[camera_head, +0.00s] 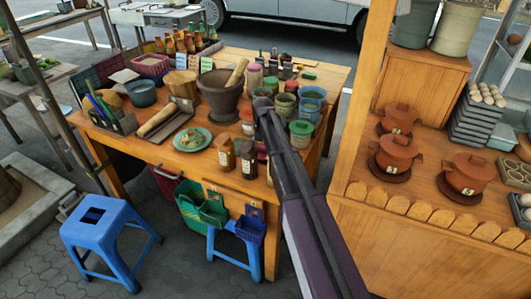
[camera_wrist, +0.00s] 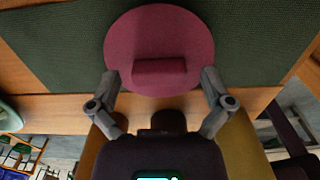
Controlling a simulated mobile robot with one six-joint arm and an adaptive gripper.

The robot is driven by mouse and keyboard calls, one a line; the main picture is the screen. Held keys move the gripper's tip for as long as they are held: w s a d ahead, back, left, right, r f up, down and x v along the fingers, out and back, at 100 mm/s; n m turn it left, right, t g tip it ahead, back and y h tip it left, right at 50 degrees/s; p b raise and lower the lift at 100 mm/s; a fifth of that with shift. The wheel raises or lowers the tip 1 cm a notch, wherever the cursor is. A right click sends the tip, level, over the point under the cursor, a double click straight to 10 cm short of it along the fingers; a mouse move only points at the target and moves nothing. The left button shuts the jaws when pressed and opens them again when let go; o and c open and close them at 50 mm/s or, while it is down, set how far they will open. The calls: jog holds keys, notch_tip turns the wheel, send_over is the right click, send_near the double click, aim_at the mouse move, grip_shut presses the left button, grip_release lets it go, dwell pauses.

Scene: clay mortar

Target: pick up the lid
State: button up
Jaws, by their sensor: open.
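The lid (camera_wrist: 160,35) is a round, dark pink disc with a short bar-shaped handle (camera_wrist: 160,72) in the wrist view. It lies over a dark green surface. My gripper (camera_wrist: 161,80) is open, with one grey finger on each side of the lid's near part and the handle between them. I cannot tell whether the fingers touch the lid. In the head view my arm reaches over the right part of the wooden table (camera_head: 225,163); its fingers cannot be made out, and I cannot pick out this lid there.
Around my arm's end in the head view stand a large mortar (camera_head: 220,98), a green-lidded jar (camera_head: 301,130), several other jars and two dark bottles (camera_head: 249,160). A wooden counter with brown clay pots (camera_head: 397,150) stands right. A blue stool (camera_head: 95,222) stands on the floor.

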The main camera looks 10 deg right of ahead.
jog(key=c, duration=1)
jog(key=shift+o, duration=0.2)
jog(key=shift+r, duration=0.15)
notch_tip(320, 180, up, 10)
jog(key=p, duration=1)
notch_tip(320, 180, up, 16)
jog(key=p, duration=1.7)
send_over(263, 147)
jog(key=shift+r, duration=0.2)
